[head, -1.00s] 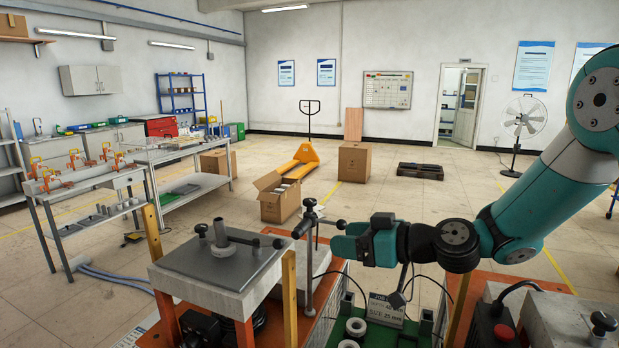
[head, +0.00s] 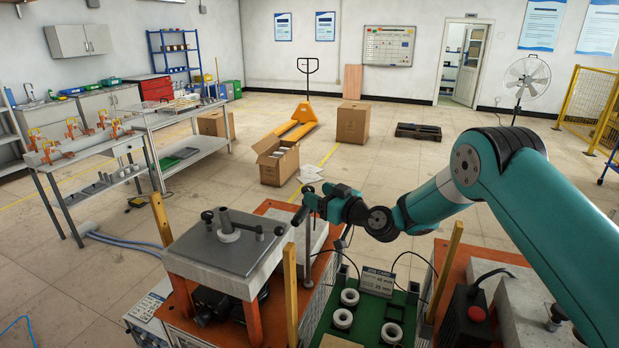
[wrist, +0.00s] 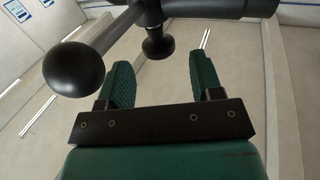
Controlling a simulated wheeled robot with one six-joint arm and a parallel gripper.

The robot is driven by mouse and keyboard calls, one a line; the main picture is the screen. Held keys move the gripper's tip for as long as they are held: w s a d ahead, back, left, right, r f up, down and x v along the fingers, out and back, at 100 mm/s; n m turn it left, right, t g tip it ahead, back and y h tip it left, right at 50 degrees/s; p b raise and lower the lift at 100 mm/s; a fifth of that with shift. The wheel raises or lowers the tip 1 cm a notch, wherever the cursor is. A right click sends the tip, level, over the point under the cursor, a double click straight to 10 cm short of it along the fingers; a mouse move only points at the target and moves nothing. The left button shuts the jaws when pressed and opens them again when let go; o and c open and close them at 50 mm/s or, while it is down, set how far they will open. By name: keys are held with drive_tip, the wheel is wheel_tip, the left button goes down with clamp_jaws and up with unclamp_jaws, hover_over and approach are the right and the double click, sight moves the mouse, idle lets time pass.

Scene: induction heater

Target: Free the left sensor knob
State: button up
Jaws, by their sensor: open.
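A thin steel sensor post (head: 308,250) stands just right of the left heater block, with black knobs and a clamp at its top. My gripper (head: 316,203) is at that top, overlapping it in the head view, so the exact knob is hard to make out there. In the wrist view my gripper (wrist: 160,65) is open, with two green textured fingers apart and nothing held. A small black knob (wrist: 158,43) lies just beyond the fingertips, in line with the gap. A larger black ball (wrist: 73,69) on a rod is outside the left finger. Contact cannot be told.
The left heater block (head: 218,252) carries a grey plate with a short pipe and black ball handles. A green tray (head: 365,327) with white rings and a sign (head: 377,282) lies below my gripper. A red-button box (head: 470,318) stands to the right.

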sight(308, 188)
drive_tip(key=shift+p+x, duration=0.75)
drive_tip(key=shift+x, duration=1.5)
drive_tip(key=c, duration=0.9)
drive_tip(key=shift+o, duration=0.2)
drive_tip(key=shift+f+b, duration=0.15)
drive_tip(key=shift+b, duration=0.2)
